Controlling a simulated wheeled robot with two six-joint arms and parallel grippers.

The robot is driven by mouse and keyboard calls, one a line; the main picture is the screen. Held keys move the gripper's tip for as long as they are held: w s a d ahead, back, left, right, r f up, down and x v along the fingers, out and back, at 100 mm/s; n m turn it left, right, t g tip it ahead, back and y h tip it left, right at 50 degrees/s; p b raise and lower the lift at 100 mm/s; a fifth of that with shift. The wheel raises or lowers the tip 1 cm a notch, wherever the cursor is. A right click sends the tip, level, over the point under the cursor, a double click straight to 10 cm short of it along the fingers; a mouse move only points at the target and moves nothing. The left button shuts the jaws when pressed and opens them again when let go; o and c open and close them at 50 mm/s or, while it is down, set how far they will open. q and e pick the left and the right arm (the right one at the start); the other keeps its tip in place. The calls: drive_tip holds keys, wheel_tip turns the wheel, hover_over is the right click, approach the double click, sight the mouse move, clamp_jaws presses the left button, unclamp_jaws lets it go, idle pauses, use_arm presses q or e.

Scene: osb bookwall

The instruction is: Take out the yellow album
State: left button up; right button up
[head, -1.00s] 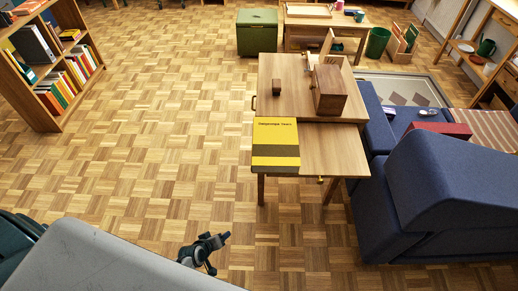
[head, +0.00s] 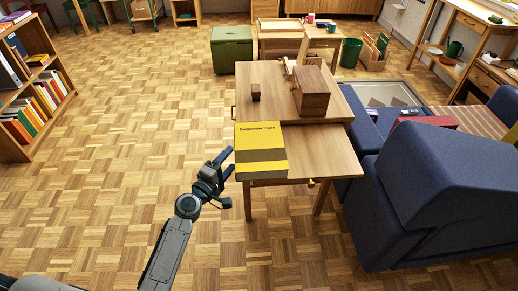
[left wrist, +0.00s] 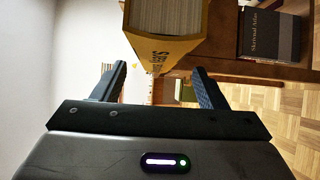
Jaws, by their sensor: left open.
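The yellow album (head: 260,142) is thick, with a dark band and dark lettering. In the head view it lies at the left side of the low wooden table's front leaf (head: 325,155), its left part near the edge. My left gripper (head: 227,180) is open and empty just left of the album, at about its front corner. In the left wrist view the album's yellow cover and pale page block (left wrist: 168,18) show ahead, above the gap between the open fingers (left wrist: 160,80). I cannot tell whether a finger touches it. My right gripper is not in view.
A wooden box (head: 311,90) and a small dark block (head: 255,92) stand on the tabletop. A blue sofa (head: 430,190) stands close to the right. A dark book (left wrist: 270,35) shows in the left wrist view. Bare parquet (head: 130,150) lies left of the table.

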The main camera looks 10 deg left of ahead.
sight(237, 149)
use_arm(q)
drive_tip(key=p+x, duration=0.1)
drive_tip(key=x, duration=0.5)
drive_tip(key=shift+a+r, duration=0.1)
clamp_jaws()
drive_tip(key=shift+r, duration=0.1)
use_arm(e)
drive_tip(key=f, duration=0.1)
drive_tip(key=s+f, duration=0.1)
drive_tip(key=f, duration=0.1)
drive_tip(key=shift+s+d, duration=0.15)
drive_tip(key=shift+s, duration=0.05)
